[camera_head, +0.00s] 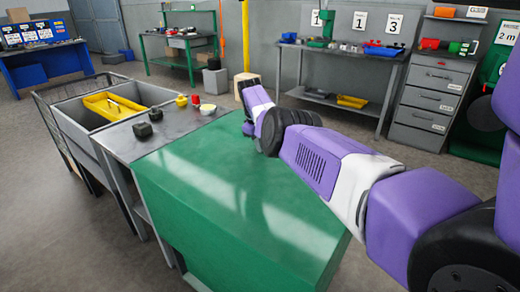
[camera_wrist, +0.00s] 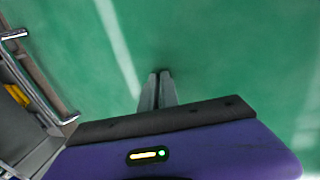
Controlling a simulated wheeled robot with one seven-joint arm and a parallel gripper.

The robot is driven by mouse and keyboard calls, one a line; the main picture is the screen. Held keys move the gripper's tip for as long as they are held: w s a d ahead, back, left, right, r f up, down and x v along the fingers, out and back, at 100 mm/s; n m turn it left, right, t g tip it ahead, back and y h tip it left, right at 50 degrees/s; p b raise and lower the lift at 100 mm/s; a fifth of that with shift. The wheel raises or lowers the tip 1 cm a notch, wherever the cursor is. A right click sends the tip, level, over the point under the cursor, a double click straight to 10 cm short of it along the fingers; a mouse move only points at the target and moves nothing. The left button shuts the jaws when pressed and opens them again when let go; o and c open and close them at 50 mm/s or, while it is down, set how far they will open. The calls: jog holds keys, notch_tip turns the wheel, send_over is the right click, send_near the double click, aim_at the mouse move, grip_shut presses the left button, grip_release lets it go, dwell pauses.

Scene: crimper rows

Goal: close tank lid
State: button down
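A large green box-shaped body (camera_head: 235,215) with a broad smooth top fills the middle of the head view. It looks like the tank or its lid, but I cannot make out a seam between the two. Its green surface (camera_wrist: 215,50) fills most of the wrist view. My arm reaches over its far right side in the head view, and my gripper's fingers are hidden there. In the wrist view my gripper (camera_wrist: 160,75) has its two fingers together, with nothing seen between them. The fingertips point at the green surface; I cannot tell whether they touch it.
A grey bench top (camera_head: 130,150) with small black, red and yellow items adjoins the green body on the left. Beyond it is a grey basin (camera_head: 75,115) holding a yellow tray (camera_head: 113,105). Workbenches and a drawer cabinet (camera_head: 430,100) stand along the back. Floor at lower left is clear.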

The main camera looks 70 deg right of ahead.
jog(key=shift+s+a+f, duration=0.1)
jog(key=shift+a+f, duration=0.1)
jog(key=shift+f, duration=0.7)
jog(key=shift+r, duration=0.1)
jog(key=shift+r+p, duration=0.55)
jog(key=shift+r, duration=0.05)
jog(key=r+p, duration=0.4)
jog(key=shift+d+r, duration=0.2)
jog(key=shift+r, duration=0.2)
notch_tip(320, 180, up, 10)
jog(key=shift+f, duration=0.2)
